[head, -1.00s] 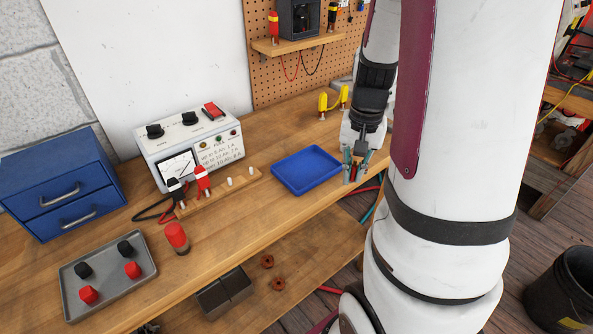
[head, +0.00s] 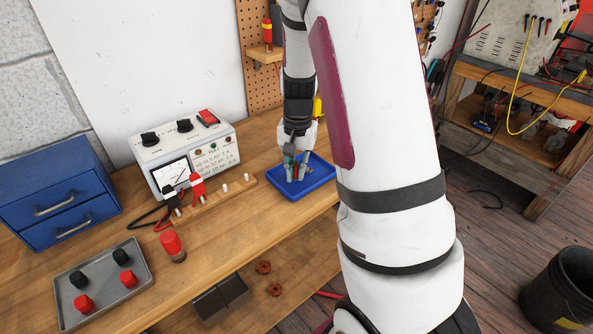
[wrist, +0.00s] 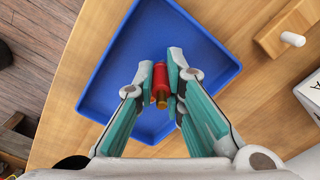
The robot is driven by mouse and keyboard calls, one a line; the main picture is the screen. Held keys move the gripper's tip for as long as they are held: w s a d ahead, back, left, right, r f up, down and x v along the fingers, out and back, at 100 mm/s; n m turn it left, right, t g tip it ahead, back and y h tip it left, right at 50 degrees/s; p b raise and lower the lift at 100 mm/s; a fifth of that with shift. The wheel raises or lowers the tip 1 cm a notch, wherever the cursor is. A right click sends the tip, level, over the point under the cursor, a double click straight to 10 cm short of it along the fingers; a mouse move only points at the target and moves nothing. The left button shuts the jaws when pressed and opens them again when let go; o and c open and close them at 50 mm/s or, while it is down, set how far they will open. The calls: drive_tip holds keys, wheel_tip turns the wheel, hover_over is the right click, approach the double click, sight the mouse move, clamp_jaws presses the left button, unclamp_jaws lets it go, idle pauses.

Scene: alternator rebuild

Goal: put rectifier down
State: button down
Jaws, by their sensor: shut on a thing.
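My gripper (head: 297,174) is over the blue tray (head: 325,180) in the head view, pointing down. In the wrist view my gripper (wrist: 161,78) is shut on a small red cylinder with a brass-coloured end, which I take as the rectifier (wrist: 159,76). Only a bit of red shows between the fingers in the head view. The blue tray (wrist: 108,72) lies behind the rectifier in the wrist view, and its visible floor is empty. I cannot tell whether the rectifier touches the tray floor.
A wooden strip with white pegs (head: 224,188) and a white test meter (head: 185,152) stand left of the tray. A red-capped cylinder (head: 172,244) and a grey tray (head: 140,283) with red and black knobs are nearer. The bench edge runs close to the blue tray.

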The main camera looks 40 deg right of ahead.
drive_tip(key=shift+f, duration=0.2)
drive_tip(key=shift+f, duration=0.1)
drive_tip(key=c, duration=1.7)
unclamp_jaws()
drive_tip(key=shift+o, duration=0.2)
